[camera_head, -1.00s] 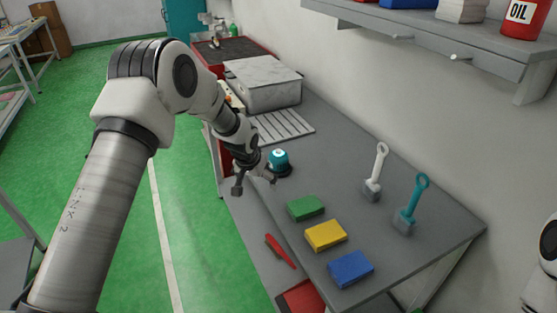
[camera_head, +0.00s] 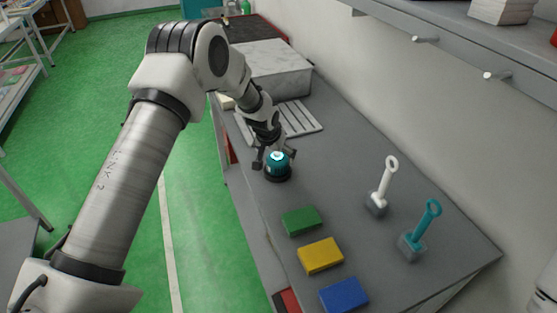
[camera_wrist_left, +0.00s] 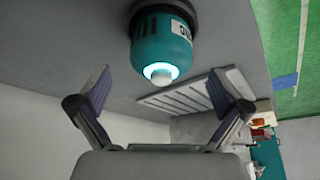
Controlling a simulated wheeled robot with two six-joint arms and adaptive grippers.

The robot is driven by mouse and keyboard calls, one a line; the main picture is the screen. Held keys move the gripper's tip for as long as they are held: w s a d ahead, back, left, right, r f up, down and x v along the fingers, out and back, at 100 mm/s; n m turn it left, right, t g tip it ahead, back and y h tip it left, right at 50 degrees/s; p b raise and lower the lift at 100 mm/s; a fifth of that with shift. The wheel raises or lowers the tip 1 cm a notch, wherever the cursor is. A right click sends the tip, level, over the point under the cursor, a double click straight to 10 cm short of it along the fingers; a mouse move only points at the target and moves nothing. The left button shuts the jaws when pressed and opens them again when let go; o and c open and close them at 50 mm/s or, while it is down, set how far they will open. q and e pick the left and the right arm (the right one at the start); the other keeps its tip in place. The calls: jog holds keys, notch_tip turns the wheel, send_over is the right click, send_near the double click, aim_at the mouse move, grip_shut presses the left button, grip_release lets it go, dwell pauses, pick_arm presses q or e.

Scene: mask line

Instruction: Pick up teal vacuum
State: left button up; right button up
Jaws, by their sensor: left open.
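The teal vacuum (camera_head: 277,163) is a small teal cylinder with a black base and a light top, upright on the grey workbench. In the left wrist view the teal vacuum (camera_wrist_left: 160,50) shows at top centre with a glowing ring around its pale knob. My left gripper (camera_head: 273,160) is open at the vacuum, with one finger seen on either side of it in the head view. In the wrist view the left gripper (camera_wrist_left: 160,92) has its fingers wide apart, and the vacuum lies beyond them, between their lines. No contact can be made out. My right gripper is not in view.
A slatted rack (camera_head: 300,121) and a grey box (camera_head: 275,72) stand behind the vacuum. Green (camera_head: 302,221), yellow (camera_head: 320,256) and blue blocks (camera_head: 344,295) lie in front. A white-handled tool (camera_head: 382,188) and a teal-handled tool (camera_head: 420,232) stand at right. A shelf (camera_head: 450,42) overhangs the bench.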

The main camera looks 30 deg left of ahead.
pick_arm(q)
jog(key=x, duration=0.5)
jog(key=shift+a+p, duration=0.1)
jog(key=shift+p, duration=0.3)
jog(key=shift+s+r, duration=0.1)
jog(key=shift+r, duration=0.05)
jog(key=shift+s+r, duration=0.1)
jog(key=shift+s, duration=0.05)
jog(key=c, duration=1.5)
jog(key=shift+r, duration=0.25)
jog(key=shift+c, duration=0.2)
notch_tip(320, 180, up, 9)
jog(key=b, duration=0.3)
jog(key=shift+r, duration=0.2)
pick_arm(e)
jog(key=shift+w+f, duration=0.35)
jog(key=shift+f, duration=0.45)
